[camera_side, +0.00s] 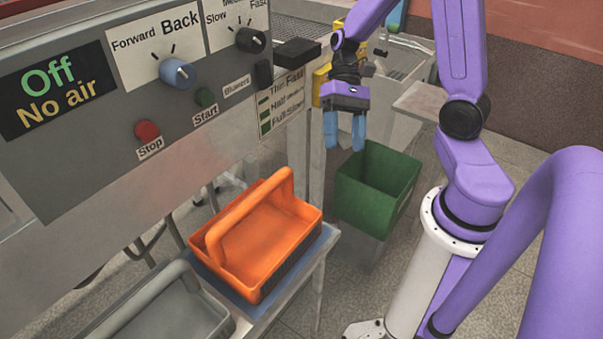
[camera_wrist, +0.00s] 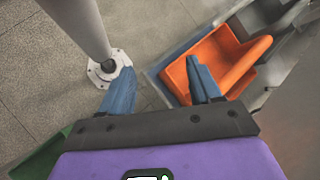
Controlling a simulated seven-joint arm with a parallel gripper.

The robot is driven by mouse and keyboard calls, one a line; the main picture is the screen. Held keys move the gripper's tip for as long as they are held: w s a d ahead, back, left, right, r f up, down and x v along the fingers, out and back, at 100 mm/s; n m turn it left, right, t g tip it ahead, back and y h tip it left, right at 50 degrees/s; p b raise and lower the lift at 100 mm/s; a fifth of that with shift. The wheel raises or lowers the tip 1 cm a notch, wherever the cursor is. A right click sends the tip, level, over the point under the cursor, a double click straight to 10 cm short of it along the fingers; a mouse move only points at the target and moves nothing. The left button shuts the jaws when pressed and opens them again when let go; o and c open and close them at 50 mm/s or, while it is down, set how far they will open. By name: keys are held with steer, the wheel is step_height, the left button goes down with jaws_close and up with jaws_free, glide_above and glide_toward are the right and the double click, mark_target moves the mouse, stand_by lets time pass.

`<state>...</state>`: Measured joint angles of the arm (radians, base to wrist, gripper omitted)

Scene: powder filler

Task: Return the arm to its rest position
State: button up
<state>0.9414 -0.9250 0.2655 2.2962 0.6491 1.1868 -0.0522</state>
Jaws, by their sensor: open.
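My gripper (camera_side: 345,131) has blue fingers and a purple body. In the side view it hangs in the air with its fingers pointing down, above and slightly left of the green bin (camera_side: 352,197). The fingers are apart with nothing between them.
An orange tote (camera_side: 290,205) with a handle stands on a small table, beside a grey tote (camera_side: 170,315). The machine's control panel (camera_side: 60,160), with knobs and buttons, fills the left and its display reads "Off No air". The orange tote also shows in the wrist view (camera_wrist: 205,52).

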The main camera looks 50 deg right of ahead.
steer(key=s+a+r+n+t+h, duration=0.1)
steer(key=s+a+n+t+h, duration=0.1)
steer(key=s+n, duration=0.3)
steer(key=s+a+r+n+t+h, duration=0.2)
steer(key=s+a+n+t+h, duration=0.1)
steer(key=n, duration=0.9)
steer(key=s+h, duration=0.1)
steer(key=s, duration=0.1)
steer(key=shift+s+a+h, duration=0.15)
steer(key=shift+s+h, duration=0.15)
steer(key=shift+h, duration=0.1)
steer(key=shift+c, duration=0.3)
stand_by(1.5)
